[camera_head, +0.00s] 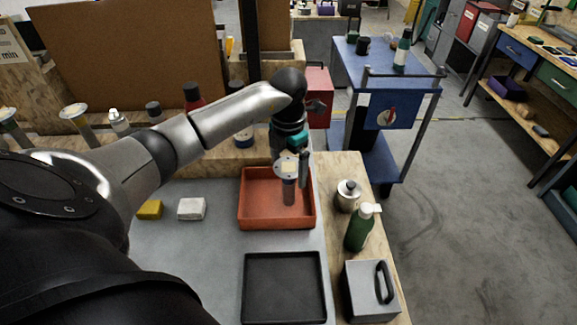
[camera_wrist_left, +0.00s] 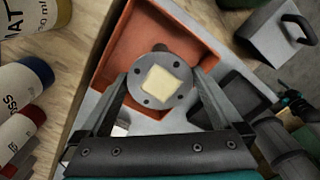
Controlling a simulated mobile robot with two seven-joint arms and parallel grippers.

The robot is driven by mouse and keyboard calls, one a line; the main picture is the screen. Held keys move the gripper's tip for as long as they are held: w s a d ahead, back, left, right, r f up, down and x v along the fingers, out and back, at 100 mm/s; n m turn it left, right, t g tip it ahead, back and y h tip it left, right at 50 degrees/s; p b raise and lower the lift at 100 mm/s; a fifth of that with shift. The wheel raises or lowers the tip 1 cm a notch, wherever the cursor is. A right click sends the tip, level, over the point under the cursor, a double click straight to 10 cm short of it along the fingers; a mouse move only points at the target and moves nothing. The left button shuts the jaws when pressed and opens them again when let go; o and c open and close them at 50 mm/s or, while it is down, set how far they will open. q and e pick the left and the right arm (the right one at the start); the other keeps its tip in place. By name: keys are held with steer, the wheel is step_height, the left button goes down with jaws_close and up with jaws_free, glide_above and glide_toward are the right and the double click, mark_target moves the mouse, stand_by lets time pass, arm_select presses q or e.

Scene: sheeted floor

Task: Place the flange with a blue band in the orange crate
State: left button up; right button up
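The orange crate (camera_head: 243,222) stands on the grey sheet in the middle of the head view; its wall also shows in the left wrist view (camera_wrist_left: 107,62). My left gripper (camera_head: 296,172) is above the crate, pointing down. It is shut on a grey flange (camera_head: 289,190) with a round plate and a stem below. In the left wrist view the flange's plate (camera_wrist_left: 140,87), with a pale square on top, sits between the fingers (camera_wrist_left: 163,90). No blue band can be made out on it. The crate floor that shows is bare. My right gripper is not in view.
A black tray (camera_head: 284,258) lies in front of the crate. A metal bottle (camera_head: 347,196), a green pump bottle (camera_head: 360,230) and a grey box with a handle (camera_head: 366,300) stand to the right. Yellow (camera_head: 150,210) and white (camera_head: 191,209) blocks lie left. Two more flange-like parts (camera_head: 75,113) stand behind.

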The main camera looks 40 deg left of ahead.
arm_select(q)
steer(key=shift+r, duration=0.2)
step_height(320, 180, up, 12)
steer(key=shift+s+f, duration=0.1)
stand_by(0.7)
